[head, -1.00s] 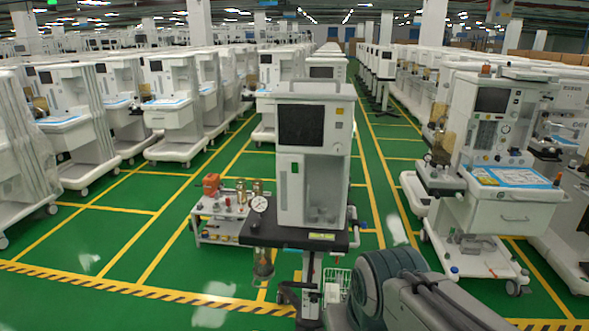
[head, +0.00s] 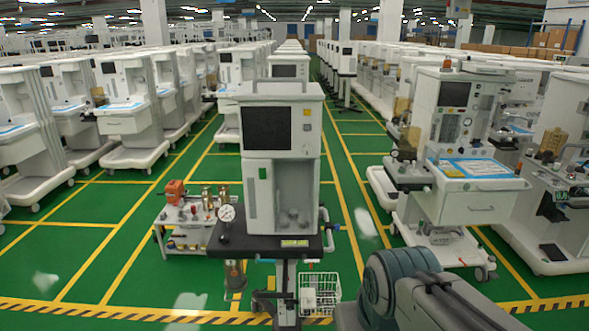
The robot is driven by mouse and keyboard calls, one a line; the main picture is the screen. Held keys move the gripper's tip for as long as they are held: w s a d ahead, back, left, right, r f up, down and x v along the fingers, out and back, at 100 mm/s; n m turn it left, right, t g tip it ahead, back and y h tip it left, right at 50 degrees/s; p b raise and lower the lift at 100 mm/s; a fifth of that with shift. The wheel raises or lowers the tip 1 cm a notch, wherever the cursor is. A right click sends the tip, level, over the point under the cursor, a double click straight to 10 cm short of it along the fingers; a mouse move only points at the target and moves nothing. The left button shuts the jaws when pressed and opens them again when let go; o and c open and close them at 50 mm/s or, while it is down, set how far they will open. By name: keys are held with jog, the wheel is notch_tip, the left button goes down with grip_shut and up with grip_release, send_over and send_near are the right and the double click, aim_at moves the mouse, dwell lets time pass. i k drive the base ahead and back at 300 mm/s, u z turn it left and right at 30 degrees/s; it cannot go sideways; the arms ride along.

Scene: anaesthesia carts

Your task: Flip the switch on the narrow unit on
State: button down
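The narrow unit (head: 284,160) stands upright on a dark shelf on a pole stand, near the middle of the head view. It is a tall white box with a dark screen at its upper front and a recessed bay below. A small yellow mark (head: 306,112) and a grey round or square detail show right of the screen. A green mark is on the panel below. I cannot tell which detail is the switch. My gripper is out of view; only part of my arm shows at the bottom right.
A round gauge (head: 227,213) sits at the shelf's left edge. A wire basket (head: 320,292) hangs low on the stand. A low cart (head: 190,222) with red and brass parts is at left. A wide white cart (head: 465,170) stands at right. Green floor lies between.

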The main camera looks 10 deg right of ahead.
aim_at(263, 171)
jog(key=z, duration=0.25)
jog(key=i, duration=0.85)
jog(key=u, duration=0.45)
